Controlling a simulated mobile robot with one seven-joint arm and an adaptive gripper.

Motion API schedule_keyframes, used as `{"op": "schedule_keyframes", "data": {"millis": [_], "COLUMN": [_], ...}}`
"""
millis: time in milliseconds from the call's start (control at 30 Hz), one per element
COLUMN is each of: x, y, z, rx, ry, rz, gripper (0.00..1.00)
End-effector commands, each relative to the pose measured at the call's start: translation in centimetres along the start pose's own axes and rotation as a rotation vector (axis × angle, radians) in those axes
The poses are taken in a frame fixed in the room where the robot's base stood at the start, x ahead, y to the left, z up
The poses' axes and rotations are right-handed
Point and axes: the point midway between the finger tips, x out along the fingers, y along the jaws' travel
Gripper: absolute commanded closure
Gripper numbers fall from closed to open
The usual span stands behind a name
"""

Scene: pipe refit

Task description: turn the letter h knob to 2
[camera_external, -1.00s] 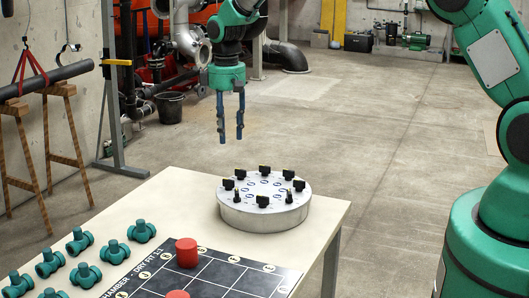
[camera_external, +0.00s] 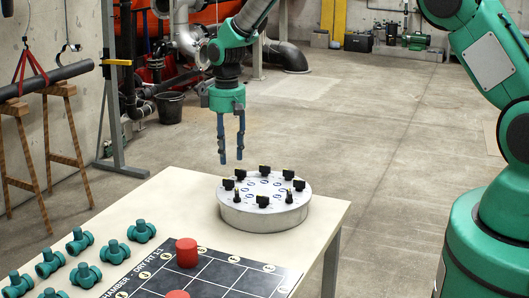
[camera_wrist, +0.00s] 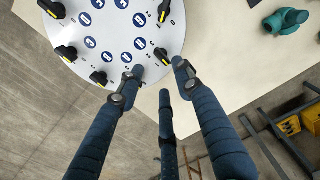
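A round silver-white panel (camera_external: 262,215) stands on the near table. Several black knobs with yellow marks (camera_external: 264,201) ring its top, beside blue discs with letters. The panel also shows at the top of the wrist view (camera_wrist: 112,58), with knobs (camera_wrist: 161,56) along its rim. My gripper (camera_external: 231,160) hangs above the panel's back left side, pointing down. Its blue fingers are spread with nothing between them, and they touch no knob. They also show in the wrist view (camera_wrist: 158,80).
Red cylinders (camera_external: 187,252) stand on a black marked mat (camera_external: 215,272) at the table's front. Several green pipe fittings (camera_external: 80,241) lie at the left; one shows in the wrist view (camera_wrist: 286,20). The table around the panel (camera_external: 170,195) is clear.

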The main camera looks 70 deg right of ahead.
Motion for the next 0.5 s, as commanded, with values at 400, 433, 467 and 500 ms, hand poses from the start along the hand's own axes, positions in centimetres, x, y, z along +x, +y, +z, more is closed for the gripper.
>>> {"op": "schedule_keyframes", "data": {"millis": [400,433,467,500], "x": [6.2,6.5,6.7,7.0], "y": [0.0,0.0,0.0,0.0], "z": [0.0,0.0,0.0,0.0], "rx": [0.000,0.000,0.000,0.000], "ry": [-0.001,-0.001,-0.001,-0.001], "rz": [-0.001,-0.001,0.000,0.000], "gripper": [0.65,0.65,0.65,0.65]}}
